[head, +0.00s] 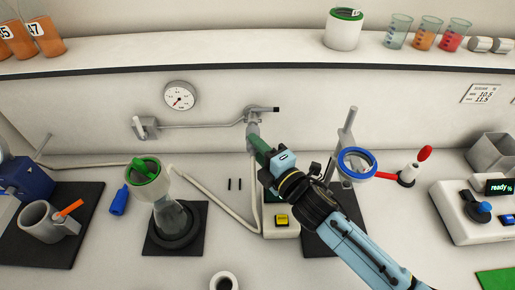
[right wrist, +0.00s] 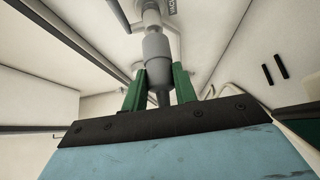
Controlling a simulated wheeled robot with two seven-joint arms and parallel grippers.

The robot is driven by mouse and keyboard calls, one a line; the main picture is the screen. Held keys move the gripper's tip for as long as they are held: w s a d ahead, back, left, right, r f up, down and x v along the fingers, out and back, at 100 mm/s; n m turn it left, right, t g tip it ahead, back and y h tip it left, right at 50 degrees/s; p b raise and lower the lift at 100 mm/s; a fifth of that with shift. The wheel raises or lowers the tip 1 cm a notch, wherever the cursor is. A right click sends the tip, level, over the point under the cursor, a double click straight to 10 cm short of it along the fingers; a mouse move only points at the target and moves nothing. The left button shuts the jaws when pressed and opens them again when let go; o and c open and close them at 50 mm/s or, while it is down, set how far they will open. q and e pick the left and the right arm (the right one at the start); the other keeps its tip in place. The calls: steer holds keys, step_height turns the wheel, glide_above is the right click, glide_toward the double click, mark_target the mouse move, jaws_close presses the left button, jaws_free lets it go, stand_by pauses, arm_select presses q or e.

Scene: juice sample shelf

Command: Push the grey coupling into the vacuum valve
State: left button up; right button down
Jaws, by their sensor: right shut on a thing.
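The grey coupling (right wrist: 157,47) is upright between the green fingers of my right gripper (right wrist: 159,78), which is shut on it. In the head view the coupling (head: 253,129) shows just above my right gripper (head: 259,145). The vacuum valve (head: 257,113) is on the back wall, at the end of a thin pipe, with a dark-tipped handle pointing right. The coupling's top is in line with the valve's lower end and looks to meet it. I cannot tell how deep it sits. The partly cut-off valve label shows in the right wrist view. My left gripper is not in view.
A pale hose (head: 218,207) runs from below the coupling toward a flask (head: 170,218) with a green-topped funnel (head: 149,174). A stand with a blue ring (head: 357,163) is right of my right gripper. A gauge (head: 179,96) and shelf edge (head: 200,67) are on the wall.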

stand_by(0.4)
steer(key=shift+w, duration=0.7)
steer(key=shift+w+d+r, duration=0.1)
steer(key=shift+w+r, duration=0.05)
stand_by(0.4)
steer(key=c, duration=1.1)
jaws_free()
steer(key=shift+o, duration=0.3)
steer(key=shift+w, duration=0.15)
